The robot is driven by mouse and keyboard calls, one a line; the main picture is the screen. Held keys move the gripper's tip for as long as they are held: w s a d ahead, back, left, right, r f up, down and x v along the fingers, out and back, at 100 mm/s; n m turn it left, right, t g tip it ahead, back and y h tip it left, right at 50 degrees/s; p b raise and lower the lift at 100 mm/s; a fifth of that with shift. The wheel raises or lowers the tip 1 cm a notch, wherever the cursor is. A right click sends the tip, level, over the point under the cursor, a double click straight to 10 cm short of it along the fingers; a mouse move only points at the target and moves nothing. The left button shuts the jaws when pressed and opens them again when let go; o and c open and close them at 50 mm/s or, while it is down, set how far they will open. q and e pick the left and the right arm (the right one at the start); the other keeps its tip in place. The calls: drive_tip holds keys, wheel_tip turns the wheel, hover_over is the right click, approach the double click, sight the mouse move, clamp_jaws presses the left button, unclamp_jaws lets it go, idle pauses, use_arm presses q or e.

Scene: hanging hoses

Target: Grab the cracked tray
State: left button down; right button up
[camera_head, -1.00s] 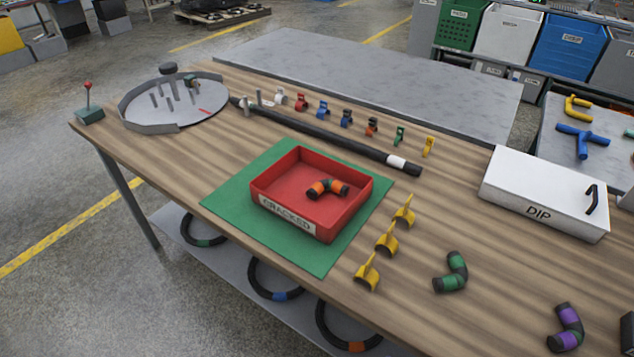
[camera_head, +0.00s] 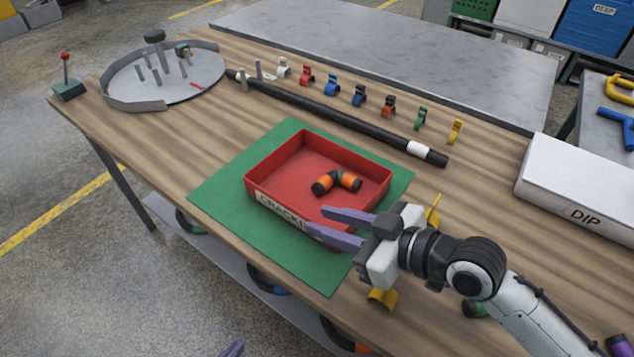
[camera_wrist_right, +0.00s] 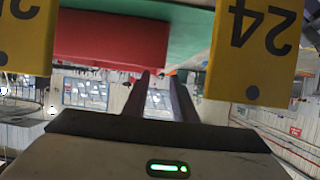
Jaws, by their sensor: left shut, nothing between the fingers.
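The red tray labelled CRACKED (camera_head: 375,188) sits on a green mat (camera_head: 215,192) on the wooden table. An elbow hose piece with orange bands (camera_head: 337,183) lies inside it. My right gripper (camera_head: 316,221) is open, its purple fingers apart and overlapping the tray's front right corner and part of the label. I cannot tell whether it touches the tray. The right wrist view shows the red wall (camera_wrist_right: 110,38) ahead of the parted fingers (camera_wrist_right: 157,85). Only a purple fingertip of my left gripper (camera_head: 232,349) shows at the bottom edge, away from the tray; it is shut.
Yellow clips (camera_head: 382,299) stand right of the mat, partly hidden by my right gripper; yellow plates numbered 24 (camera_wrist_right: 253,45) flank it in the wrist view. A black tube (camera_head: 330,112) and coloured clips lie behind the tray. A white DIP box (camera_head: 580,185) is at right.

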sight(300, 213)
drive_tip(key=x, duration=0.8)
drive_tip(key=shift+w+a, duration=0.15)
drive_tip(key=shift+w, duration=0.05)
drive_tip(key=shift+r, duration=0.1)
clamp_jaws()
